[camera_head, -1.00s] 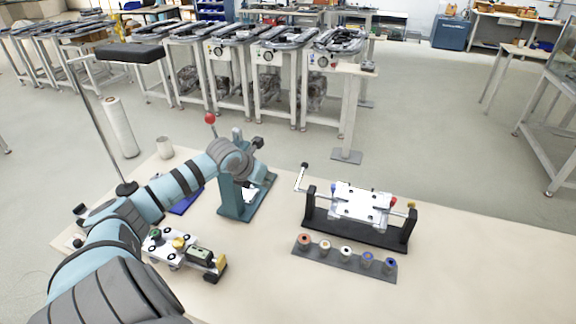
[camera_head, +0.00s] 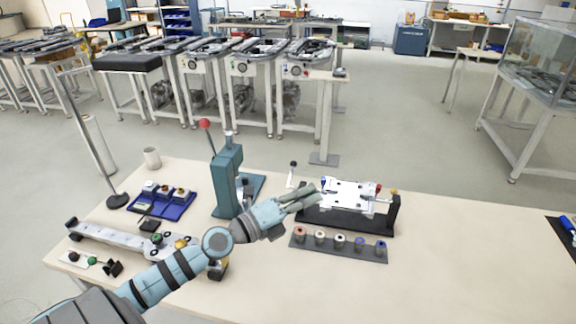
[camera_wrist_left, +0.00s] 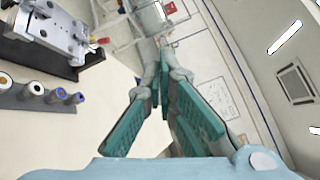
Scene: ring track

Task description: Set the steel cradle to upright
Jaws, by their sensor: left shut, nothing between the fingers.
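The steel cradle (camera_head: 352,196) is a silver plate held between the uprights of a black stand (camera_head: 345,220), right of centre in the head view. Its broad face shows from above; I cannot tell its exact tilt. A lever with a black knob (camera_head: 292,164) rises at its left end. My left gripper (camera_head: 312,194) is shut and empty, in front of the cradle's left end in the picture; I cannot tell whether it touches. In the left wrist view the cradle (camera_wrist_left: 48,25) is at top left, apart from the green-padded fingers (camera_wrist_left: 163,50). My right gripper is not in view.
A rack of several bushings (camera_head: 338,245) lies in front of the stand. A teal press (camera_head: 228,182) with a red-knobbed lever stands to the left. A blue tray (camera_head: 165,207) and a long fixture (camera_head: 115,236) lie further left. The table's right side is mostly clear.

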